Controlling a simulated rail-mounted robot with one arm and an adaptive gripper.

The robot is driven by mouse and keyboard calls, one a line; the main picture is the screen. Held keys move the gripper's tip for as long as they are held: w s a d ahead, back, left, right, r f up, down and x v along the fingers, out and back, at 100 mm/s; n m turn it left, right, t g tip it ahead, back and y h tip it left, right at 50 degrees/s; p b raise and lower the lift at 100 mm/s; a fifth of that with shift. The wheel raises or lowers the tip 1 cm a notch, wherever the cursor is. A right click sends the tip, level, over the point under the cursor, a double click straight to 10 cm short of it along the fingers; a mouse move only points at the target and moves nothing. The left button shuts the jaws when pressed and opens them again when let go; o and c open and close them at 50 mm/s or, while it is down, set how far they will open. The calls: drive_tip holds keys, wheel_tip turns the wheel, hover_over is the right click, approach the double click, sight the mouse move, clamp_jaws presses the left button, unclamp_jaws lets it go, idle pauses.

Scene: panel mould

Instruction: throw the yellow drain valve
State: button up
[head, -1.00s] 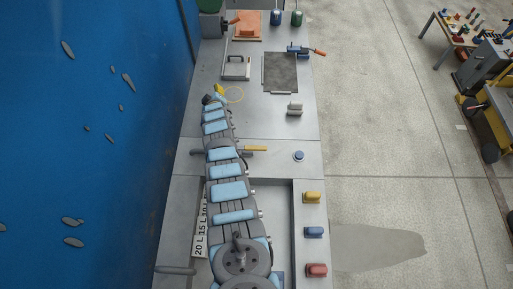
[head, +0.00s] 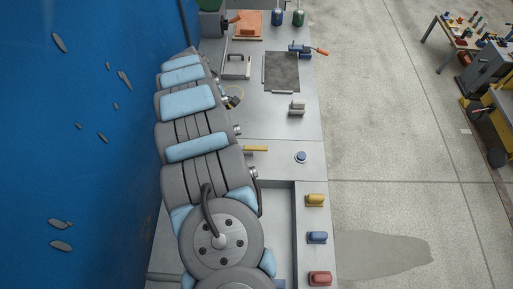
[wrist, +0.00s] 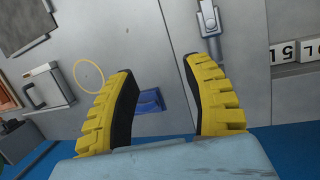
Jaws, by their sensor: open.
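A yellow bar-shaped handle (head: 255,149) lies flat across the grey bench in the head view, just right of my arm; its left end is hidden by the arm. A yellow block (head: 314,200) sits on the bench's right edge. I cannot tell for sure which of them is the drain valve. In the wrist view my gripper (wrist: 160,66) has its yellow, dark-padded fingers wide apart and nothing held. A blue part (wrist: 150,102) shows between the fingers, partly hidden. A grey metal fitting (wrist: 208,20) is beyond the right finger. My gripper is largely hidden in the head view.
Blue (head: 317,238) and red (head: 320,278) blocks line the right edge near a blue round button (head: 301,157). A dark plate (head: 282,71) lies farther back. A blue wall (head: 80,130) bounds the left. A number strip (wrist: 300,52) shows in the wrist view.

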drive_tip(key=g+h, duration=0.2)
approach(257, 147)
drive_tip(key=shift+n, duration=0.4)
drive_tip(key=shift+p+x, duration=0.3)
drive_tip(key=shift+x, duration=4.3)
clamp_jaws()
